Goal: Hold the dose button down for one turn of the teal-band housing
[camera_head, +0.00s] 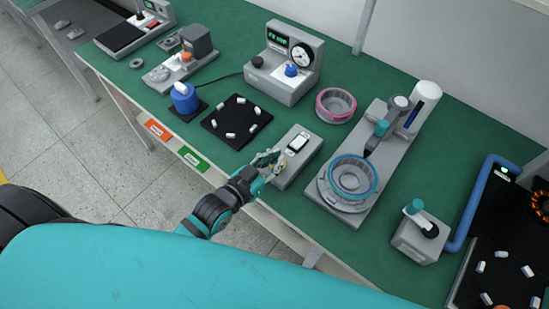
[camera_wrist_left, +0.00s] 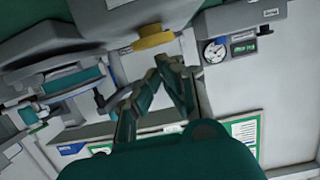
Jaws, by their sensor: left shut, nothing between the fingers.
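The teal-band housing (camera_head: 352,187) is a ring sitting on the round platform of a grey dispensing station (camera_head: 385,158), with the dispensing tip above its rim. It also appears at the left of the left wrist view (camera_wrist_left: 75,80). A grey control box (camera_head: 303,158) stands left of it at the table's front. A yellow button (camera_wrist_left: 153,38), apparently the dose button, is on that box's front. My left gripper (camera_head: 272,158) is shut and empty in front of the box. Its fingertips (camera_wrist_left: 160,66) are close to the button; contact cannot be told. My right gripper is out of view.
A pink-band housing (camera_head: 336,105) lies behind the box. A black mat (camera_head: 236,134) with several white pieces is to the left. A gauge unit (camera_head: 284,75) stands at the back. A small grey unit (camera_head: 420,238) and blue tube (camera_head: 477,205) are right.

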